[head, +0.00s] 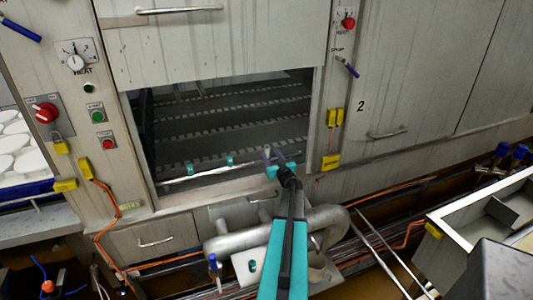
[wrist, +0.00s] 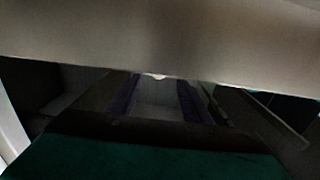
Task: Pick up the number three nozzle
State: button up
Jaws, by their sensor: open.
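A rail (head: 213,173) runs along the lower edge of the dark opening. Two small teal nozzle-like pieces, one on the left (head: 193,169) and one further right (head: 230,159), sit along it; I can read no numbers on them. My gripper (head: 273,155) is open at the right end of this rail, in front of the opening. In the wrist view its two purple-edged fingers (wrist: 155,100) stand apart, with no clear object held. A small pale spot (wrist: 155,76) shows beyond the fingertips, under a broad grey surface. I cannot tell whether it is a third nozzle; my gripper hides that spot in the head view.
A grey raised door panel (head: 215,50) hangs above the opening. Slotted dark racks (head: 230,115) lie inside. The right-hand post carries yellow fittings (head: 331,162). A grey pipe (head: 280,233) runs below my arm. A metal trough (head: 480,215) stands at the right.

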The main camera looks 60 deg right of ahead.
aim_at(268, 150)
jog(key=shift+w, duration=0.1)
jog(key=shift+d+p+x, duration=0.2)
jog(key=shift+p+x, duration=0.45)
jog(key=shift+x, duration=1.75)
jog(key=shift+f, duration=0.1)
grip_shut()
